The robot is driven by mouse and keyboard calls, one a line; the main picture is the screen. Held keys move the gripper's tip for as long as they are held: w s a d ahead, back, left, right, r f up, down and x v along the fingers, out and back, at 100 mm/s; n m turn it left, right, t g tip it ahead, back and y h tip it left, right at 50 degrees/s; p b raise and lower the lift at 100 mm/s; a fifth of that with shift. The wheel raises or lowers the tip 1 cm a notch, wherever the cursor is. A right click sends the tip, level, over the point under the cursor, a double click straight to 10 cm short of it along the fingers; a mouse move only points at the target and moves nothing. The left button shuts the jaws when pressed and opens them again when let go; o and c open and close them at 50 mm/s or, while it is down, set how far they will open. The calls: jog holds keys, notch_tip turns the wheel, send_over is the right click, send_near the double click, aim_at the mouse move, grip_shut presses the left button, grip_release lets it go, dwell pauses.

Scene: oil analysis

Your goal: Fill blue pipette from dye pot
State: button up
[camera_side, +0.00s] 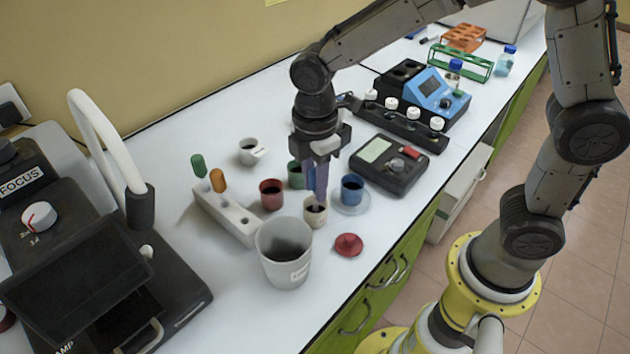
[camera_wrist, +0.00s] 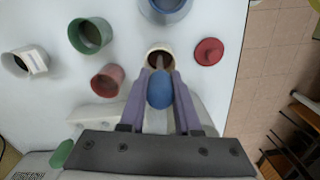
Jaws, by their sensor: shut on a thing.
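In the wrist view the pipette's blue bulb (camera_wrist: 159,92) sits between the purple fingers. Its thin tip points at a small cream pot (camera_wrist: 158,57) with dark contents. In the side view this cream pot (camera_side: 315,214) stands right under the fingertips; the pipette is mostly hidden by the fingers there. I cannot tell whether the tip is inside the pot or just above it.
A red pot (camera_side: 271,196), green pot (camera_side: 295,175) and blue pot (camera_side: 352,190) stand close around. A large pale beaker (camera_side: 284,262) is in front, a red lid (camera_side: 348,245) beside it. A white rack (camera_side: 232,216) holds green and orange pipettes. A dark meter (camera_side: 388,165) lies behind.

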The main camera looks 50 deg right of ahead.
jog(key=shift+r, duration=3.65)
